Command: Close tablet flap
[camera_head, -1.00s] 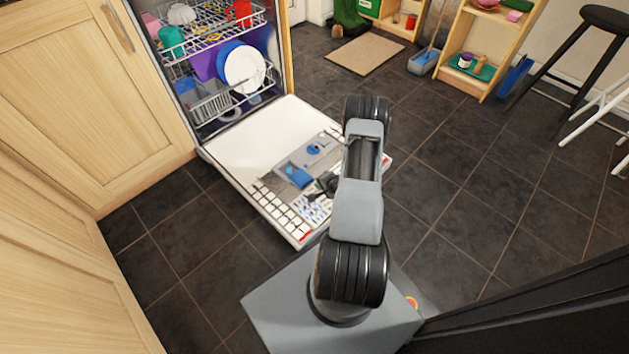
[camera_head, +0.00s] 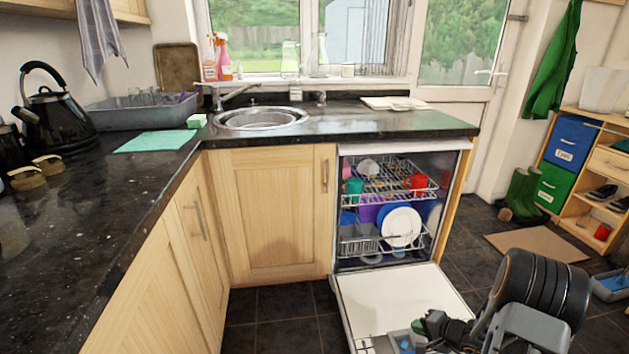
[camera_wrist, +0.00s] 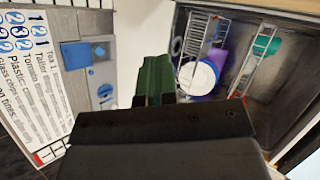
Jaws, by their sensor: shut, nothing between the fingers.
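The dishwasher door (camera_head: 385,300) hangs open and lies low, its inner face up. The grey dispenser panel (camera_wrist: 112,73) set in it shows in the wrist view, left of my gripper, with blue parts (camera_wrist: 105,91) on it. I cannot tell which part is the tablet flap or how far it stands open. In the head view the panel is mostly cut off at the bottom edge. My gripper (camera_wrist: 155,80) is shut and empty, its green fingers together. In the head view my gripper (camera_head: 436,326) is over the door's near right part. I see no clear contact with the panel.
Above the door, the racks hold a white plate (camera_head: 401,227), a red cup (camera_head: 416,183) and other dishes. A printed label (camera_wrist: 35,75) lies left of the panel. Cupboards (camera_head: 272,210) stand left of the dishwasher. A doormat (camera_head: 537,243) lies on the floor to the right.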

